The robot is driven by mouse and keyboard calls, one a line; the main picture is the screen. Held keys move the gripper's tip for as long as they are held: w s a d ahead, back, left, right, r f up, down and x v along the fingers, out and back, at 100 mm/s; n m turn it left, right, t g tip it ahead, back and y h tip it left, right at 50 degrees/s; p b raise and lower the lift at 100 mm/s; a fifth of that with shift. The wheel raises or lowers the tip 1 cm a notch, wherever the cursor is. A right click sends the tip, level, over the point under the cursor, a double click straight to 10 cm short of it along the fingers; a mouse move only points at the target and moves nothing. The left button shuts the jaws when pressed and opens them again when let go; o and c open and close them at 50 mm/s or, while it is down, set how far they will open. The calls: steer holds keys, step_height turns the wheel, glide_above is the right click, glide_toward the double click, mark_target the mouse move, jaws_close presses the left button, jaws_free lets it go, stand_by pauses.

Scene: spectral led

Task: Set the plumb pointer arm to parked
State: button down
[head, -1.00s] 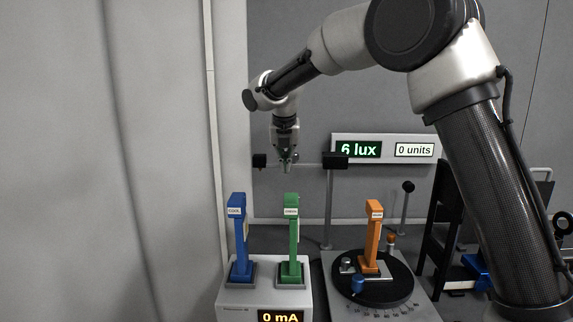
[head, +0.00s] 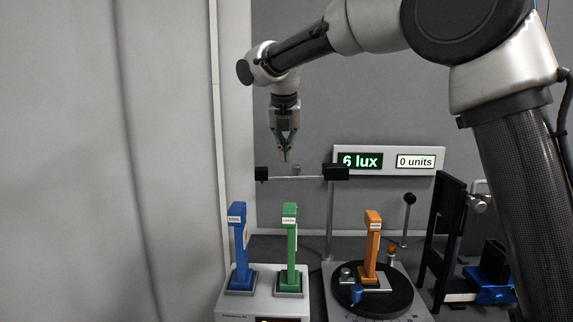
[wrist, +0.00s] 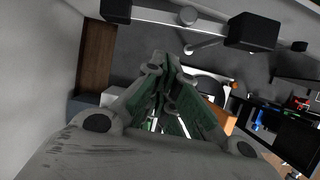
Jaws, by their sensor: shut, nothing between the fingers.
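My gripper (head: 286,153) is shut and empty, pointing down just above a thin horizontal bar (head: 300,177) with black end blocks, apart from it as far as I can tell. In the wrist view my gripper's fingers (wrist: 160,75) are together, and the bar (wrist: 165,24) with its black blocks crosses the top. I cannot tell for certain which part is the plumb pointer arm. Blue (head: 239,250), green (head: 289,245) and orange (head: 372,245) upright posts carry labels too small to read. The orange one stands on a black round turntable (head: 400,296).
A display panel (head: 437,160) behind reads 6 lux and 0 units. A white box (head: 235,306) bears the blue and green posts. A black frame (head: 442,225) and a blue device (head: 490,287) stand at right. A pale wall panel fills the left.

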mark_target(287, 176)
steer(key=shift+n+y, duration=0.3)
steer(key=shift+n, duration=0.5)
steer(key=x, duration=0.3)
steer(key=d+x, duration=0.1)
steer(key=x, duration=0.6)
steer(key=shift+d, duration=0.3)
steer(key=shift+w, duration=0.65)
steer(key=shift+w+a+m, duration=0.35)
steer(key=shift+w+m, duration=0.35)
steer(key=shift+w, duration=0.15)
